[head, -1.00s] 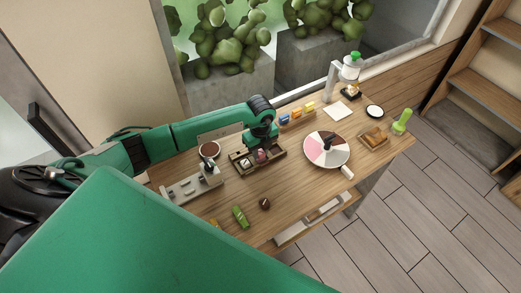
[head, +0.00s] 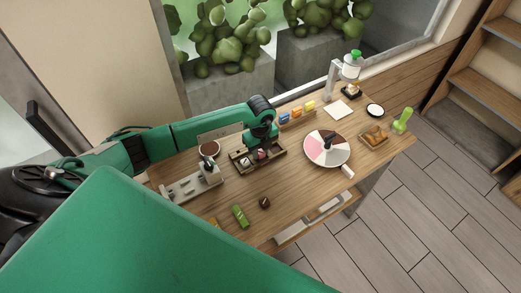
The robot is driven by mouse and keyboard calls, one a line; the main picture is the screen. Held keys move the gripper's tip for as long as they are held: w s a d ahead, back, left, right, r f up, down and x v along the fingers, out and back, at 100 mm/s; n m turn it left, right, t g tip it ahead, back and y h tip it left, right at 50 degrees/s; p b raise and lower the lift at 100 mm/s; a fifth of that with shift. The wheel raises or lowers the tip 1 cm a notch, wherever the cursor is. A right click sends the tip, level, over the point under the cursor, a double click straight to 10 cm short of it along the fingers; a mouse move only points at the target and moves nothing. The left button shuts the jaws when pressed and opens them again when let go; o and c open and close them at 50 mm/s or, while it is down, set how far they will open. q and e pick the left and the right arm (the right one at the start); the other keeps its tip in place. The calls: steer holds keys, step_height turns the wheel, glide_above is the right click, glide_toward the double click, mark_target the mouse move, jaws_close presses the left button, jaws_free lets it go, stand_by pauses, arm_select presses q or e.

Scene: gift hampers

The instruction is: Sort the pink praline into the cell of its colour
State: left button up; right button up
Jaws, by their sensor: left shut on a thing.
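The pink praline (head: 261,155) is in the brown wooden tray (head: 238,166) near the middle of the table. My left gripper (head: 261,149) points down over the tray and is shut on the pink praline. A whitish praline (head: 245,161) lies in the tray to the left of it. A round disc with coloured sectors (head: 313,152), pink, white and dark brown among them, lies to the right of the tray. My right gripper does not show.
A dark brown praline (head: 265,202) and a green item (head: 240,215) lie near the front edge. A grey rack (head: 180,191) and a brown-filled bowl (head: 209,149) are at left. A small basket (head: 373,137) and green dumbbell-shaped item (head: 402,121) are at right.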

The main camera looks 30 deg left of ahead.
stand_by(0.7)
arm_select(q)
steer(key=o, duration=0.8)
step_height(320, 180, up, 14)
steer(key=b, duration=0.4)
steer(key=shift+f, duration=0.15)
